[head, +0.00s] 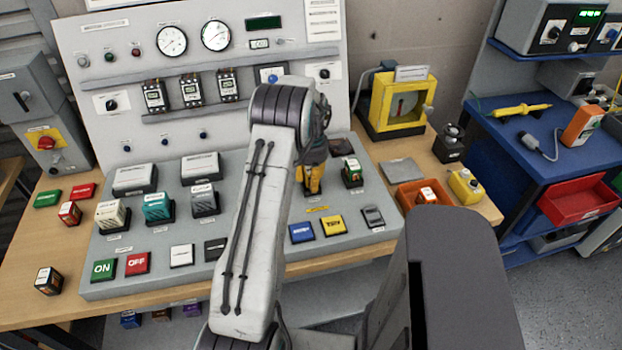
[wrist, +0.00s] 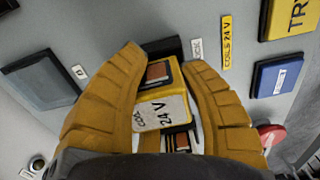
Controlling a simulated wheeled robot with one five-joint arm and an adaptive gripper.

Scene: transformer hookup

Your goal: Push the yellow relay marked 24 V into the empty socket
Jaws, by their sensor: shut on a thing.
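The yellow relay (wrist: 160,108) has a white label reading 24 V and sits between the two yellow-brown fingers of my gripper (wrist: 176,95) in the wrist view. The gripper is shut on it. A black edge (wrist: 168,47), apparently the socket, shows just beyond the relay's far end. I cannot tell whether the relay stands in it or just above it. A yellow COILS 24 V tag (wrist: 226,43) is on the panel beside it. In the head view my gripper (head: 311,182) points down at the sloped grey panel; my arm partly covers it, and the relay cannot be made out.
A green relay (head: 352,173) stands in a base right of my gripper. Blue (head: 301,232) and yellow (head: 333,226) buttons lie in front. White, teal and grey relays (head: 157,208) stand to the left. An orange tray (head: 424,194) is on the bench at right.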

